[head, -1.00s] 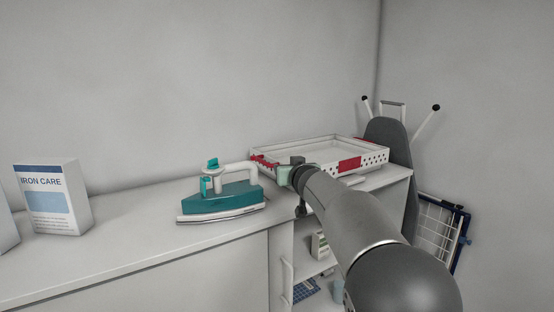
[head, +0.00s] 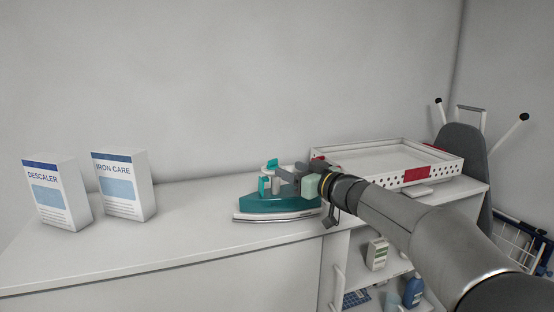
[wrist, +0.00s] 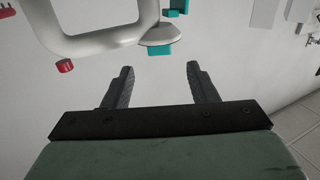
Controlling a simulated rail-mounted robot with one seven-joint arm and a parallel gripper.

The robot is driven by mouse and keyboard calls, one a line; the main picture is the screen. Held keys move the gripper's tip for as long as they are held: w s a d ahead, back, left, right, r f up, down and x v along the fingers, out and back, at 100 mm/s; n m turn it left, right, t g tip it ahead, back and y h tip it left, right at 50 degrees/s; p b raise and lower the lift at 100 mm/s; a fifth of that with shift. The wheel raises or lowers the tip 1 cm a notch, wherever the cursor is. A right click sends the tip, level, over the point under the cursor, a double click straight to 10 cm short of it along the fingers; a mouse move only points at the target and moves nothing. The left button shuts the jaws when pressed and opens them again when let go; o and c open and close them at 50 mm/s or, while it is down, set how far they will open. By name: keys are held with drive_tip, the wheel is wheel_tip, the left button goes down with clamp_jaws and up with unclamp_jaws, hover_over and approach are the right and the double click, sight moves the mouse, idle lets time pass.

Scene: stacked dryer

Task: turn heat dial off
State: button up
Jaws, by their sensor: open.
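A teal and white iron (head: 277,205) stands on the counter in the head view. A teal piece (head: 272,164) shows at the top of its front end, with another teal piece (head: 263,186) below it. I cannot tell for sure which part is the heat dial. My gripper (head: 278,178) is open and empty, over the iron and partly hiding its white handle. In the wrist view, my open fingers (wrist: 160,70) point toward a pale disc-like part (wrist: 158,34) with teal edging, apart from it. The white handle (wrist: 88,46) curves at upper left.
A white tray with red patches (head: 385,157) sits right of the iron. Two boxes, descaler (head: 57,190) and iron care (head: 125,182), stand at left. Open shelves with bottles (head: 413,290) are below the counter. An ironing board (head: 462,150) leans at right.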

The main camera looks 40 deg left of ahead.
sight(273, 162)
drive_tip(key=p+x, duration=0.1)
drive_tip(key=x, duration=0.6)
drive_tip(key=shift+p, duration=0.4)
drive_tip(key=c, duration=1)
drive_tip(key=shift+t+b, duration=0.3)
drive_tip(key=shift+b, duration=0.05)
